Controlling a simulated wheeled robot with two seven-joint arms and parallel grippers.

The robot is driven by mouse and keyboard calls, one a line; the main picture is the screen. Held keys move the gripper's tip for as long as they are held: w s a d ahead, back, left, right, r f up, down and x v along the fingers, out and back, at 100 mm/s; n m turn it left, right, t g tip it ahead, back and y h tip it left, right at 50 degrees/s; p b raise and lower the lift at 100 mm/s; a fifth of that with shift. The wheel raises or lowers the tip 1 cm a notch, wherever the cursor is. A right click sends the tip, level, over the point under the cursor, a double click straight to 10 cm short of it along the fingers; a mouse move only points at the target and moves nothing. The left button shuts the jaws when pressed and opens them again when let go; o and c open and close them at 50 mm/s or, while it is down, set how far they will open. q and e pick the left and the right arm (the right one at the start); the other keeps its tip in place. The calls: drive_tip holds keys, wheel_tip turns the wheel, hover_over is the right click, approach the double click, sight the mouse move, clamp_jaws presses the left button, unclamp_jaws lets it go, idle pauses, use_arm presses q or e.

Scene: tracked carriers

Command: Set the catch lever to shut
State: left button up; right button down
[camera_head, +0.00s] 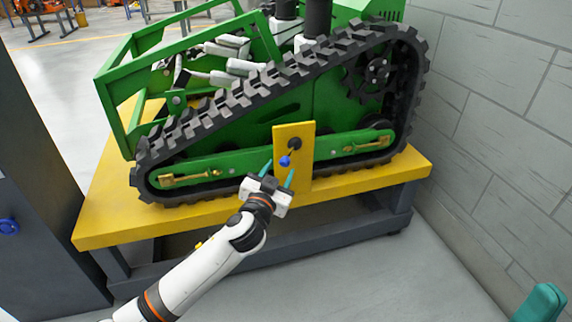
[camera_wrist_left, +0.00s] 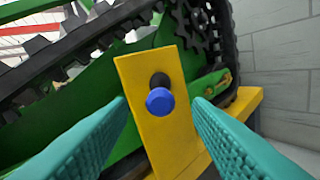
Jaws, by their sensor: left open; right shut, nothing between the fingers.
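The catch lever has a blue knob (camera_head: 285,161) and a short stem on a black pivot (camera_head: 295,143). It is mounted on an upright yellow plate (camera_head: 305,178) at the side of the green tracked carrier (camera_head: 230,141). In the head view the knob sits below and slightly left of the pivot. My left gripper (camera_head: 279,174) is open just in front of the plate. In the left wrist view the knob (camera_wrist_left: 160,102) shows between the two teal fingers, apart from both. A teal fingertip of my right gripper (camera_head: 541,303) shows at the lower right, shut and far from the lever.
The carrier stands on a yellow-topped bench (camera_head: 105,215). A grey block wall (camera_head: 500,110) is close on the right. A dark cabinet (camera_head: 35,200) with a blue knob (camera_head: 8,226) stands at the left. The floor in front of the bench is clear.

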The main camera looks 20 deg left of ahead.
sight(284, 164)
use_arm(q)
drive_tip(key=w+b, duration=0.1)
drive_tip(key=w, duration=0.4)
drive_tip(key=shift+w, duration=0.2)
clamp_jaws()
